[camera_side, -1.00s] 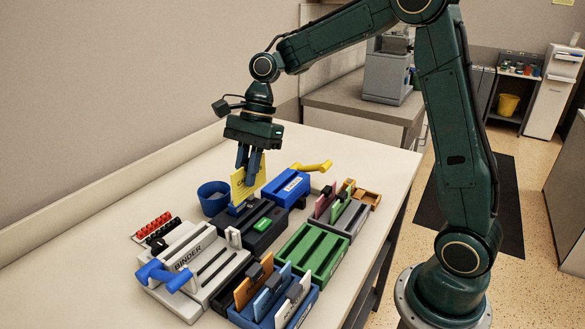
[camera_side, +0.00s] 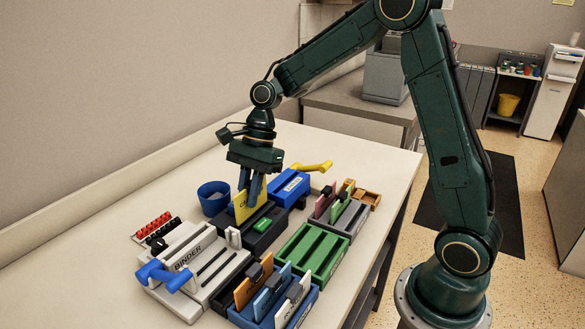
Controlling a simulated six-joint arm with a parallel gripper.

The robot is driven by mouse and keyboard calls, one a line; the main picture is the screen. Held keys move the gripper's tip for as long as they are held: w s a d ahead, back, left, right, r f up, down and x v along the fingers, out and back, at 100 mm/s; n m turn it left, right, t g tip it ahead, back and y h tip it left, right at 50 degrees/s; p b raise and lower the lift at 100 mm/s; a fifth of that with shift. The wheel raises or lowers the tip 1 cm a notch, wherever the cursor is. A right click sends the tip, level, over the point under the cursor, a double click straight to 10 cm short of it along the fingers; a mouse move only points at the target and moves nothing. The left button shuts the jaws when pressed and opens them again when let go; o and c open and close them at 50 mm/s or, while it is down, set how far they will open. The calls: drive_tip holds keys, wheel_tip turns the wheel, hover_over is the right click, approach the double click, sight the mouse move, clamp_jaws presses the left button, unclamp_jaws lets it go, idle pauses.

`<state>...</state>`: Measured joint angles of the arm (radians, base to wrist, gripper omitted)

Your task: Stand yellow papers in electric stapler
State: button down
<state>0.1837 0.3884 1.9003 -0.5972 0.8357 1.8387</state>
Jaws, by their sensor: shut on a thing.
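The yellow papers (camera_side: 241,208) are an upright sheet bundle with dark print, partly hidden behind my fingers. My gripper (camera_side: 256,198) is shut on the yellow papers, pointing down over the rear left part of a black device. This black device (camera_side: 262,239), with a green panel and long slots, looks like the electric stapler. The papers' lower edge is at the device's rear slot; I cannot tell how deep it sits.
A blue cup (camera_side: 213,198) stands left of the papers. A blue punch with a yellow handle (camera_side: 290,187) is close behind. The grey binder machine (camera_side: 192,265), green slotted rack (camera_side: 311,252), blue rack (camera_side: 275,309) and grey rack (camera_side: 349,220) crowd around. The table's far right is clear.

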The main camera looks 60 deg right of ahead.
sight(247, 218)
drive_tip(key=shift+f, duration=1.5)
drive_tip(key=c, duration=1.3)
unclamp_jaws()
drive_tip(key=shift+r, duration=4.45)
drive_tip(key=shift+r, duration=0.1)
